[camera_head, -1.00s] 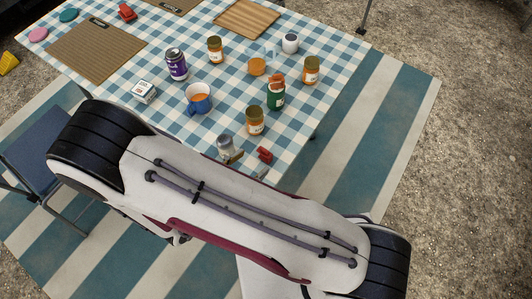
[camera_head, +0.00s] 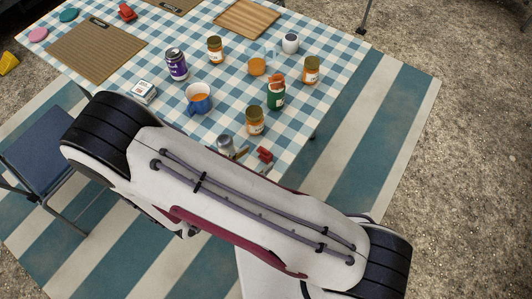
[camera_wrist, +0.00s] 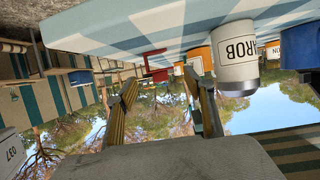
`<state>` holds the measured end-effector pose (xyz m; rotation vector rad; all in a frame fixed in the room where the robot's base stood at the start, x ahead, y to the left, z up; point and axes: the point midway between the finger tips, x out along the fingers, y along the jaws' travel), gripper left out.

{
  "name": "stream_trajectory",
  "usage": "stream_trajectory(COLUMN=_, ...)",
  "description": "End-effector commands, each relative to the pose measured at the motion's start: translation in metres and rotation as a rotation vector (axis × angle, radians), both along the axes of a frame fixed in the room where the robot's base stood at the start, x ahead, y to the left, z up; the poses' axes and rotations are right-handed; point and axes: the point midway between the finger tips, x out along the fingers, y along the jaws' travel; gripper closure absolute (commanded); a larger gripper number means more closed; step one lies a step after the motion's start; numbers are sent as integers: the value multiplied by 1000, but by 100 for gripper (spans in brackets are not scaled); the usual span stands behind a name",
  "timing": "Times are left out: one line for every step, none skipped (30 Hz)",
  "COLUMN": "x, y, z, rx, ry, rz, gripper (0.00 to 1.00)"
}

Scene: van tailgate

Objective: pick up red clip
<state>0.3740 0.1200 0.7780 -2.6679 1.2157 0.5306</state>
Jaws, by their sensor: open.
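A red clip (camera_head: 265,154) lies on the checked tablecloth near the table's front edge in the head view. In the wrist view, which is upside down, the red clip (camera_wrist: 155,63) shows just beyond the fingertips, roughly between them. My gripper (camera_wrist: 161,78) is open and empty, its two tan fingers spread apart. In the head view my white arm hides most of the gripper; only bits of the fingers show by the clip. A second red clip (camera_head: 127,12) lies far off at the table's back left.
A grey-lidded can (camera_head: 226,145) labelled CAROB stands close beside my fingers; its label shows in the wrist view (camera_wrist: 237,50). An orange jar (camera_head: 255,121) stands behind the clip. The tablecloth right of the clip is clear.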

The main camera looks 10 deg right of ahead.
Motion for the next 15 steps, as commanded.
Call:
stream_trajectory(x=0, y=0, z=0, rx=0, ry=0, rz=0, gripper=47)
stream_trajectory(x=0, y=0, z=0, rx=0, ry=0, rz=0, gripper=47)
stream_trajectory(x=0, y=0, z=0, rx=0, ry=0, rz=0, gripper=47)
stream_trajectory(x=0, y=0, z=0, rx=0, ry=0, rz=0, gripper=47)
stream_trajectory(x=0, y=0, z=0, rx=0, ry=0, rz=0, gripper=47)
stream_trajectory(x=0, y=0, z=0, rx=0, ry=0, rz=0, gripper=47)
stream_trajectory(x=0, y=0, z=0, rx=0, ry=0, rz=0, gripper=47)
stream_trajectory(x=0, y=-1, z=0, rx=0, ry=0, rz=-1, gripper=47)
stream_trajectory(x=1, y=-2, z=0, rx=0, ry=0, rz=-1, gripper=47)
stream_trajectory(x=2, y=-2, z=-1, rx=-1, ry=1, rz=-2, gripper=47)
stream_trajectory(x=3, y=-3, z=-1, rx=-1, ry=1, rz=-2, gripper=47)
stream_trajectory(x=4, y=-5, z=-1, rx=-1, ry=1, rz=-2, gripper=47)
stream_trajectory(x=5, y=-6, z=-2, rx=0, ry=0, rz=-1, gripper=47)
stream_trajectory(x=7, y=-8, z=-2, rx=-1, ry=1, rz=-2, gripper=47)
stream_trajectory(x=9, y=-10, z=-3, rx=-1, ry=1, rz=-3, gripper=47)
